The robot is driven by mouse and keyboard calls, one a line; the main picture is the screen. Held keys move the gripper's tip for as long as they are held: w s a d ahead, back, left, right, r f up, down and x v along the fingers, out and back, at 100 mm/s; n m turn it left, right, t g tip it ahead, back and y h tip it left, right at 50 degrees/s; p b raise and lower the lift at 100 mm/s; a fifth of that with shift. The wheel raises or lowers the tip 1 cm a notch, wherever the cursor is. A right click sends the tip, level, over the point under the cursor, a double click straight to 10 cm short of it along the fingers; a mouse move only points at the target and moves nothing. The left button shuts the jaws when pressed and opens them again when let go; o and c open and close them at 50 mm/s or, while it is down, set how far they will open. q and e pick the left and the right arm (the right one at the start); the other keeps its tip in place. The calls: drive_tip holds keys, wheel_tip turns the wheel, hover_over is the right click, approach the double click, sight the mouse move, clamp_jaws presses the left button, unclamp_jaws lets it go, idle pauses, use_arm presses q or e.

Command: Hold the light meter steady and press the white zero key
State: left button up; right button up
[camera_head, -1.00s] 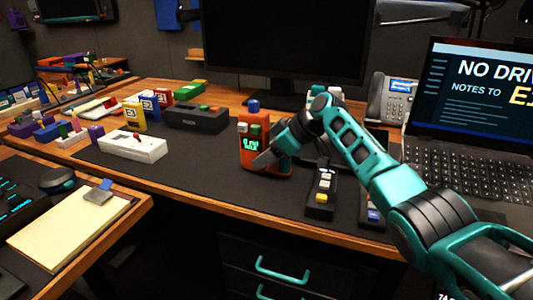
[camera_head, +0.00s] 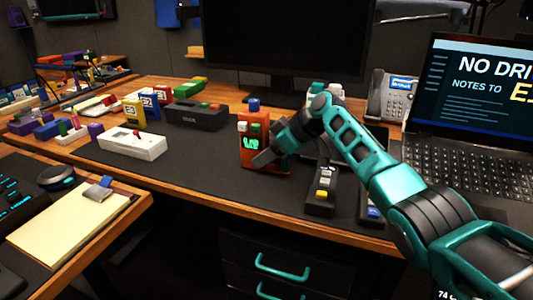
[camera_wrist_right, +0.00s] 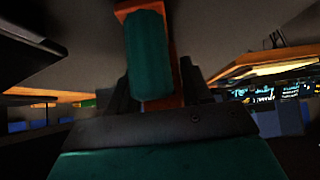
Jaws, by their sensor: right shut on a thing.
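The light meter (camera_head: 265,165) is an orange upright box on the dark desk mat, with a blue knob on top and a lit green display. In the right wrist view, an orange part of the meter (camera_wrist_right: 172,65) shows between the dark fingers, behind a teal piece. No finger touches the white key. My left gripper is out of view.
A dark handset with keys (camera_head: 321,190) lies right of the meter, near the desk edge. A white box (camera_head: 132,145) and a black box (camera_head: 195,117) stand left. A laptop (camera_head: 470,130) and phone (camera_head: 390,98) are at right.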

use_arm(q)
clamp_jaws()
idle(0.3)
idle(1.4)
